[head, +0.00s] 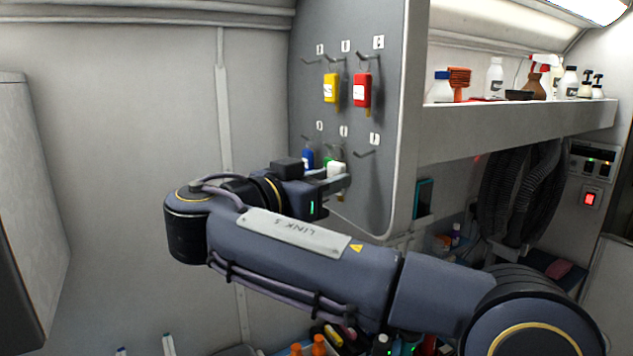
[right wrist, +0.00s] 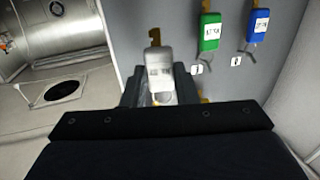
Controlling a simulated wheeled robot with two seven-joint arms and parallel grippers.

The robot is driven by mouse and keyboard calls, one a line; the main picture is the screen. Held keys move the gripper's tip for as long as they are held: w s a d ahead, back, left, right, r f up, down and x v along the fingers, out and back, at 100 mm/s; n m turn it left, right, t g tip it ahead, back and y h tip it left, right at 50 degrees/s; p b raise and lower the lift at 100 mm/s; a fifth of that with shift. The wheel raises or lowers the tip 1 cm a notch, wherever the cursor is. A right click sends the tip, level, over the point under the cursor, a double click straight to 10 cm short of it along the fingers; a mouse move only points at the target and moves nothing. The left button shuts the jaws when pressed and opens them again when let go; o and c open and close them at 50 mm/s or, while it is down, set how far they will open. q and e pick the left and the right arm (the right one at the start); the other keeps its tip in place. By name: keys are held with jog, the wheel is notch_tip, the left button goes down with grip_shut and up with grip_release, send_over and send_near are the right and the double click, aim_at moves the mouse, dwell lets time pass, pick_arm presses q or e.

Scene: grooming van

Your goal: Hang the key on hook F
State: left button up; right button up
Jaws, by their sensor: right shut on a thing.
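The key with a white fob (head: 336,168) is between the fingers of my right gripper (head: 334,182), in front of the lower part of the grey hook board (head: 382,205). In the right wrist view the white fob (right wrist: 159,68) shows with a brass key end at its top, in my right gripper (right wrist: 152,92). The lower right hook (head: 365,153), under the rightmost label of the lower row, is bare. The fob is to its lower left, apart from it in the head view. The label letters are too small to read surely. My left gripper is not in view.
A yellow fob (head: 330,88) and a red fob (head: 362,90) hang on the upper row. A blue fob (head: 307,158) and a green fob (right wrist: 210,32) hang on the lower row, close to my gripper. A shelf (head: 520,130) with bottles juts out at right.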

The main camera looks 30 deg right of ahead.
aim_at(344, 194)
jog(key=shift+d+f, duration=0.1)
jog(key=shift+d, duration=0.95)
jog(key=shift+w+d, duration=0.1)
jog(key=shift+d, duration=0.45)
jog(key=shift+d+f+b, duration=0.55)
jog(key=shift+f+b, duration=0.05)
jog(key=shift+b, duration=0.4)
jog(key=o, duration=1)
